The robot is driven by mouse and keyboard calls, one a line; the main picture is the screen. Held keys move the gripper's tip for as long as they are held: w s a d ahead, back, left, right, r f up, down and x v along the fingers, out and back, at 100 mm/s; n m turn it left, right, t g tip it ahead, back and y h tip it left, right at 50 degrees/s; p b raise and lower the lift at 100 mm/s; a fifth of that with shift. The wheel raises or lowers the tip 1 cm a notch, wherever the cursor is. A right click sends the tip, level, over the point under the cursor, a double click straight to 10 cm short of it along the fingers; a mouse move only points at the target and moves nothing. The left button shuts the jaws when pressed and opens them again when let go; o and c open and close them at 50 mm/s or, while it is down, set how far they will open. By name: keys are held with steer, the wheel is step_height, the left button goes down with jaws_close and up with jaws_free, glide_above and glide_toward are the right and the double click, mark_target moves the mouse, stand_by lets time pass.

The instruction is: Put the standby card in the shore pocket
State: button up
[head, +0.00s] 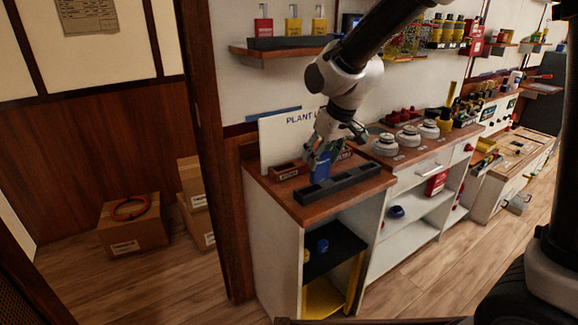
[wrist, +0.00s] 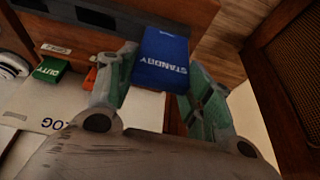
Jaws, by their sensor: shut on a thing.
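My gripper (head: 322,152) is shut on the blue standby card (head: 320,167) above the wooden counter. In the wrist view the standby card (wrist: 162,60) is between the two fingers, its white lettering facing the camera. A small wooden pocket (head: 288,170) with a label stands just left of the card. Its label is too small to read, so I cannot tell whether it is the shore pocket. A green duty card (wrist: 50,68) stands near a white label (wrist: 56,48) in the wrist view. The card appears apart from the left pocket.
A long black slotted rack (head: 340,183) lies on the counter (head: 300,208) in front of the card. It also shows in the wrist view (wrist: 95,17). A white plant log board (head: 283,138) stands behind. Round white devices (head: 408,136) sit to the right.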

steer(key=w+a, duration=0.3)
steer(key=w, duration=0.2)
steer(key=w+a, duration=0.3)
steer(key=w, duration=0.2)
steer(key=w+a, duration=0.4)
steer(key=w, duration=0.1)
steer(key=shift+f, duration=0.75)
steer(key=shift+w+f, duration=0.1)
steer(key=shift+f, duration=2.65)
steer(key=shift+f, duration=0.15)
steer(key=o, duration=1)
steer(key=shift+a, duration=0.1)
steer(key=shift+r, duration=0.3)
steer(key=v, duration=1.1)
steer(key=shift+r, duration=0.3)
